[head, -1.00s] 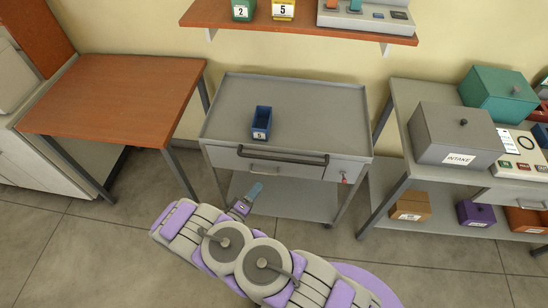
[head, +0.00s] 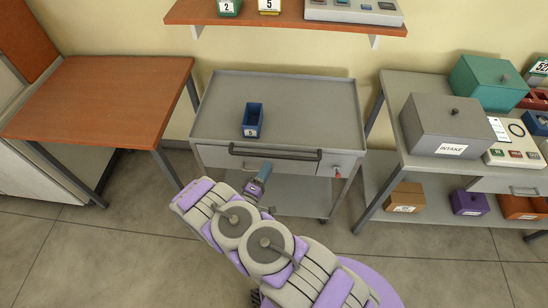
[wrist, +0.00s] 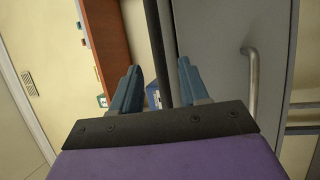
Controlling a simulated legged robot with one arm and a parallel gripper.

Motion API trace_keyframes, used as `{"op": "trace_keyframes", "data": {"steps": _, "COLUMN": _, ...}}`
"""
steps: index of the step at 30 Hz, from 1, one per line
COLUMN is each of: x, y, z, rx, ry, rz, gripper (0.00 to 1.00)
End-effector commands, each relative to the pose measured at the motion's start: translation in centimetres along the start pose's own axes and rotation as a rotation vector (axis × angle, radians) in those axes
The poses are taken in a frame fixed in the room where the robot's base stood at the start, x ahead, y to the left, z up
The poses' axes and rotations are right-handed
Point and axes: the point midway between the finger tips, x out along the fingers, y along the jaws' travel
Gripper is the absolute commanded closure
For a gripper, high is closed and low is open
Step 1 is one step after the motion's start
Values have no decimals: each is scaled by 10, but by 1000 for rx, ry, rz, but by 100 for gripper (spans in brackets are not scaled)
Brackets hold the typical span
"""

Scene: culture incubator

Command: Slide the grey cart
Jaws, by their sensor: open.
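The grey cart (head: 290,92) stands against the wall in the head view, with a dark push handle (head: 300,157) along its front edge. A blue bin (head: 253,120) stands on its top. My gripper (head: 264,172) is open, close in front of and just below the handle's middle. In the wrist view the handle (wrist: 160,45) runs between the two open fingers (wrist: 159,64) as seen; I cannot tell whether it is physically between them. A silver drawer handle (wrist: 252,80) is to the right there. My arm hides part of the cart's lower front.
An orange-topped table (head: 100,95) stands left of the cart, with a gap between. A grey bench (head: 390,165) stands close on the right, bearing the INTAKE box (head: 445,128). A wall shelf (head: 290,20) hangs above. Open floor (head: 110,250) lies in front.

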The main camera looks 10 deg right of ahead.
Motion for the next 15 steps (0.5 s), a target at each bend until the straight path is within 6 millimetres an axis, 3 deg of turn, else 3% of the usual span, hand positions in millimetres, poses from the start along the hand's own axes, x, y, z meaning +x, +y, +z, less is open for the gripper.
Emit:
{"op": "trace_keyframes", "data": {"steps": 6, "x": 37, "y": 0, "z": 1, "rx": 2, "ry": -4, "rz": 2, "gripper": 56}}
{"op": "trace_keyframes", "data": {"steps": 15, "x": 64, "y": 0, "z": 0, "rx": 0, "ry": -1, "rz": 1, "gripper": 56}}
